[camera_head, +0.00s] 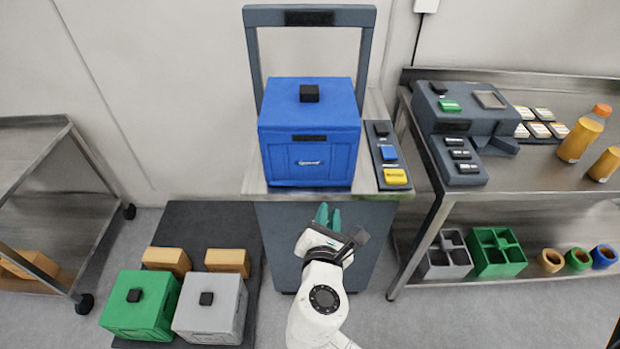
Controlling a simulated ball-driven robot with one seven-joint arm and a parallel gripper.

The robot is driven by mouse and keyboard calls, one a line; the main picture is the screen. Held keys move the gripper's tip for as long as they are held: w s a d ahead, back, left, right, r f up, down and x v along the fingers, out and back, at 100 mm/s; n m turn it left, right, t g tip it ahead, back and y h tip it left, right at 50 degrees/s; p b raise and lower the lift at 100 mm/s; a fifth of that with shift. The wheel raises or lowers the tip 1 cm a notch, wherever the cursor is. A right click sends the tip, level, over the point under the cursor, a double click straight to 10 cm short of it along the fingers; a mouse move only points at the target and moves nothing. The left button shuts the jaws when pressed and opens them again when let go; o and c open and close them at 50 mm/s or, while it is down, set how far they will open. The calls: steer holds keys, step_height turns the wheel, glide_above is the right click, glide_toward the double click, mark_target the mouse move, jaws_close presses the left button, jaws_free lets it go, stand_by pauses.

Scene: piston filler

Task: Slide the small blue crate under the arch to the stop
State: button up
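The blue crate (310,155), a box with a black knob on its lid, stands upright on the metal top of a dark cabinet. The grey arch (308,16) rises behind it; the crate hides the lower parts of its posts, and I cannot tell whether its back edge is under the arch. No stop can be made out. My gripper (329,214), with teal fingers, is in front of the cabinet, below and nearer than the crate. It holds nothing that I can see and appears apart from the crate. The gap between its fingertips is unclear.
A button panel (389,157) sits right of the crate. A steel bench (525,178) at right carries a dark machine (465,108) and orange bottles. Green (142,304) and grey (210,306) boxes stand on a dark mat at lower left. A steel cart (38,185) is far left.

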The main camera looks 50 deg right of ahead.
steer(key=w+a+n+t, duration=0.1)
steer(key=n, duration=0.1)
steer(key=a+r+n+t, duration=0.1)
steer(key=n, duration=0.1)
steer(key=w+a+n+t, duration=0.1)
steer(key=n, duration=0.1)
steer(key=shift+w+a+r+h+b, duration=0.25)
steer(key=shift+w+r+h+b, duration=0.05)
steer(key=shift+r+h+b, duration=0.1)
jaws_close()
steer(key=p, duration=0.2)
glide_toward(306, 157)
steer(key=shift+n, duration=0.3)
steer(key=x, duration=0.6)
steer(key=shift+w+d, duration=0.25)
steer(key=shift+d, duration=0.05)
steer(key=b+x, duration=0.2)
steer(key=x, duration=1.3)
steer(key=shift+b, duration=0.4)
steer(key=shift+r, duration=0.1)
